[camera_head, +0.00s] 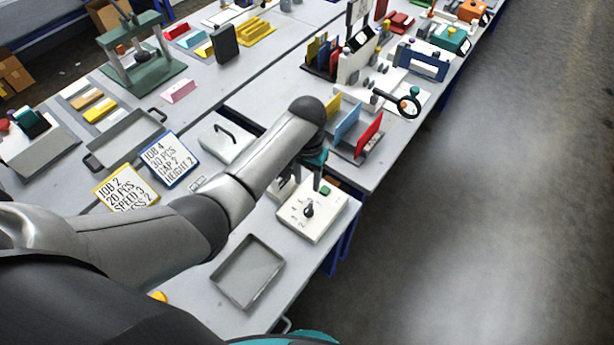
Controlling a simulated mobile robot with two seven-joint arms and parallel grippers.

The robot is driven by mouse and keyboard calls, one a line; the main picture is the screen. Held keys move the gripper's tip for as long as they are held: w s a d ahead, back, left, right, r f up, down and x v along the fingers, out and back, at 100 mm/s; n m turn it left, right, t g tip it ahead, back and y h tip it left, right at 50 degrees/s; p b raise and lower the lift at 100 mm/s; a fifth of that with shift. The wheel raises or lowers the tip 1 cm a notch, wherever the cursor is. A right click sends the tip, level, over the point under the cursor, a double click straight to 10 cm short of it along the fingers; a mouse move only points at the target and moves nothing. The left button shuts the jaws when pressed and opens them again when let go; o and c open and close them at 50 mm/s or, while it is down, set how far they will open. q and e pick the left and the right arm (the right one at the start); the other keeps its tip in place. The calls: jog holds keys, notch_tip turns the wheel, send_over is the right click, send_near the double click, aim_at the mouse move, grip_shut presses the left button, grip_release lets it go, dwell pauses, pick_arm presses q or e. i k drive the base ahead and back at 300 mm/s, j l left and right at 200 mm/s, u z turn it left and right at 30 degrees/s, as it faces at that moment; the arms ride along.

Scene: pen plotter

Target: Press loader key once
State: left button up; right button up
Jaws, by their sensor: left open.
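A cream control box (322,222) stands near the right edge of the near table. It carries a dark rotary knob (308,210) with marks around it and a green key (325,190) near its far edge. I cannot read a label that says which key is the loader key. My left arm reaches across from the left. My left gripper (301,188) points down at the far side of the control box, beside the green key, and is open. The forearm and wrist hide part of the gripper and the area behind it. I cannot tell whether it touches the box. My right gripper is not in view.
An empty grey tray (248,272) lies in front of the box. Two job cards, yellow-edged (125,188) and blue-edged (169,158), lie left of my arm. A red, blue and yellow divider rack (368,137) stands just beyond the gripper. The table's right edge is close.

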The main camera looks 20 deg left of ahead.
aim_at(324, 191)
jog(key=k+l, duration=0.2)
jog(key=k, duration=0.3)
jog(key=k+l, duration=0.25)
jog(key=k, duration=0.2)
